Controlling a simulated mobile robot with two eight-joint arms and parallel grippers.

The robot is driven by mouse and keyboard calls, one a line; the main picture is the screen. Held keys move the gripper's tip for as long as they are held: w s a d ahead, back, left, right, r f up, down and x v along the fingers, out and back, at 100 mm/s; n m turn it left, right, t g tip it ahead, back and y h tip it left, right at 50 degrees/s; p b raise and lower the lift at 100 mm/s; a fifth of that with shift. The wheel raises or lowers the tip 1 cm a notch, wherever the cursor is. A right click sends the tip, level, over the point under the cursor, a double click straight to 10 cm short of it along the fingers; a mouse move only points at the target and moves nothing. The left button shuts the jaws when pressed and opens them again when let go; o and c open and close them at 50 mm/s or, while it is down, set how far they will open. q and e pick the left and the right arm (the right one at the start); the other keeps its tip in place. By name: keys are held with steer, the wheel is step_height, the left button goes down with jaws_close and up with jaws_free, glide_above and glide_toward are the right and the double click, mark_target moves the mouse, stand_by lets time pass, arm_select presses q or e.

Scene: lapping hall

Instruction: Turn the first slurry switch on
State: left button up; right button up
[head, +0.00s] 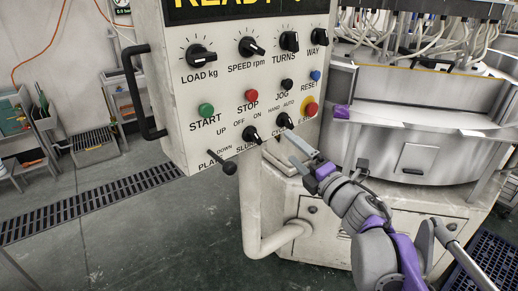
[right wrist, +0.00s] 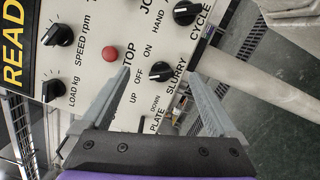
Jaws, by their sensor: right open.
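The slurry switch is a black rotary knob (head: 250,134) low on the pale control panel (head: 180,100), under the OFF and ON marks. Its pointer is too small to read surely. My right gripper (head: 288,145) is open, its fingers pointing at the panel's lower right part, and partly hides the lower labels. In the right wrist view the slurry knob (right wrist: 160,70) shows between the two spread fingertips (right wrist: 158,80), with nothing held. I cannot tell how far the tips are from the knob. My left gripper is not in view.
The cycle knob (head: 284,121) sits just right of the slurry knob, near my fingers. The plate lever (head: 228,168) sticks out at lower left. A red emergency button (head: 311,109) is above right. A white machine (head: 400,140) stands behind on the right.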

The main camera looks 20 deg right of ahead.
mark_target(258, 139)
steer(key=w+a+n+y, duration=0.1)
steer(key=w, duration=0.2)
steer(key=w+a+n+g+y, duration=0.1)
steer(key=w+a+n, duration=0.1)
steer(key=w, duration=0.1)
steer(key=w+a+f+n+y+b, duration=0.1)
steer(key=w+a+n, duration=0.1)
steer(key=w, duration=0.2)
steer(key=shift+a+f+g+y, duration=0.1)
steer(key=shift+a+g+y, duration=0.1)
steer(key=shift+g+y, duration=0.2)
steer(key=shift+c, duration=0.2)
